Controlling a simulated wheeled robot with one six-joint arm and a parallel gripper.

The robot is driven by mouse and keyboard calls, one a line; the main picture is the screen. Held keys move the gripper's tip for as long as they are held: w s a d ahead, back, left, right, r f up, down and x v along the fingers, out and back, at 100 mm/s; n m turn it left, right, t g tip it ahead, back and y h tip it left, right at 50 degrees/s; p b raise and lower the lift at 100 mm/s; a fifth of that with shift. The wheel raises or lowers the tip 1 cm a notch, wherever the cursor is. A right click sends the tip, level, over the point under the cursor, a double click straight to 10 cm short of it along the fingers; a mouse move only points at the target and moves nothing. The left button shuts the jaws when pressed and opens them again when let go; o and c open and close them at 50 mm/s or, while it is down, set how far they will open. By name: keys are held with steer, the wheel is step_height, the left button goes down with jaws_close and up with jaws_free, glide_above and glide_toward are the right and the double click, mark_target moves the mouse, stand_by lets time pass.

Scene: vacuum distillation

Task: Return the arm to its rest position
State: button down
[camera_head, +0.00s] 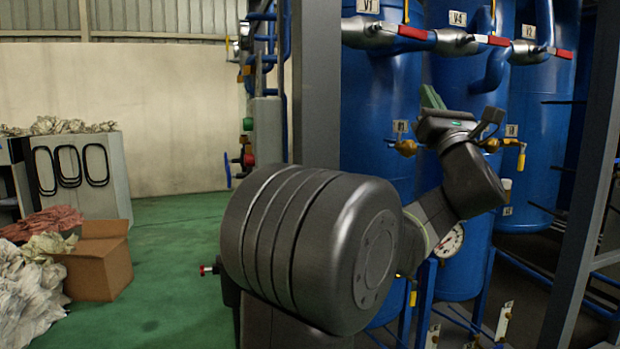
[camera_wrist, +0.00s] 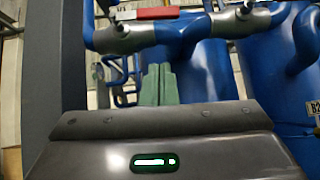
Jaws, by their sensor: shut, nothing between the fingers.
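My gripper (camera_head: 432,97) is raised in front of the blue tanks, right of the middle in the head view. Its green fingers point up and are together with nothing between them. In the wrist view the green fingers (camera_wrist: 158,86) stand side by side above the dark gripper body, below a grey valve and blue pipe. My arm bends from the large dark joint in the foreground up to the gripper. Part of the arm's lower links is hidden behind that joint.
Blue tanks (camera_head: 382,100) with red-handled valves (camera_head: 400,32) stand behind the gripper. Grey steel posts (camera_head: 316,80) rise on both sides of the arm. A pressure gauge (camera_head: 449,241) sits low beside the arm. A cardboard box (camera_head: 98,262) is on the green floor at left, with open floor near it.

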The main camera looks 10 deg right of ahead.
steer(key=s+r+p+x, duration=0.2)
steer(key=p+x, duration=0.3)
steer(key=x, duration=0.6)
steer(key=shift+w+d+p, duration=0.15)
steer(key=shift+d+p, duration=0.15)
steer(key=shift+p, duration=0.05)
